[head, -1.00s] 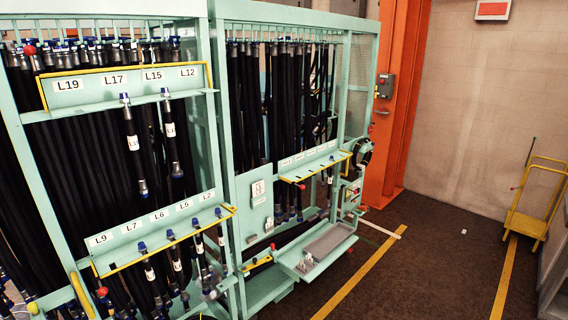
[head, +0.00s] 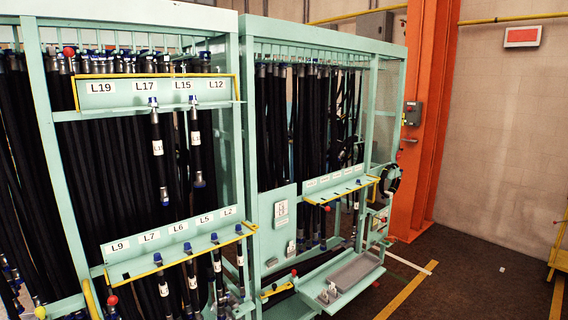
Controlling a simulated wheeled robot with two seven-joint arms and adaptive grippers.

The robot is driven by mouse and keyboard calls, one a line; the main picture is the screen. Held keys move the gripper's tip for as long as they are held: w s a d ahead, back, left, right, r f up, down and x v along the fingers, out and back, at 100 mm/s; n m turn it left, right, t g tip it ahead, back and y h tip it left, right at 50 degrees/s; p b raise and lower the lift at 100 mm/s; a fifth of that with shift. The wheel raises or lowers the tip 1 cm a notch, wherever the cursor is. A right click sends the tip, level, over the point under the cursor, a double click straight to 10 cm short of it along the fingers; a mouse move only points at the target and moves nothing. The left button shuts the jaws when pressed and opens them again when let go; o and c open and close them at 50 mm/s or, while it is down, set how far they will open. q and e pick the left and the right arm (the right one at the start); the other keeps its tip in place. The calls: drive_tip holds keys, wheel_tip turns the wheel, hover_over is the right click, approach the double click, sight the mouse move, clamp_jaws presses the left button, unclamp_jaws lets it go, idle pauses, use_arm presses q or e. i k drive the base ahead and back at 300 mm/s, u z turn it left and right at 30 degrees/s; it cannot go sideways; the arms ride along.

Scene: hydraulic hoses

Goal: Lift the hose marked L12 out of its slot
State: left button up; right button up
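The upper label shelf (head: 160,91) of the left green rack carries the labels L19, L17, L15 and L12. The L12 label (head: 216,85) is at its right end. Two black hoses with blue caps hang from this shelf. The right one (head: 195,160), left of and below the L12 label, has a white tag too small to read surely. The left one (head: 159,170) has a tag that seems to read L15. Both hang upright. Neither of my grippers is in view.
A lower shelf (head: 180,258) labelled L9, L7, L6, L5 and L2 holds several capped hoses. A second green rack (head: 248,150) stands to the right, with a grey tray (head: 355,270) low in front. An orange column (head: 428,140) stands beyond it. Dark floor at right is mostly clear.

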sight(200, 182)
drive_tip(key=z, duration=1.35)
drive_tip(key=i, duration=1.45)
drive_tip(key=u, duration=2.85)
drive_tip(key=i, duration=0.95)
drive_tip(key=u, duration=0.05)
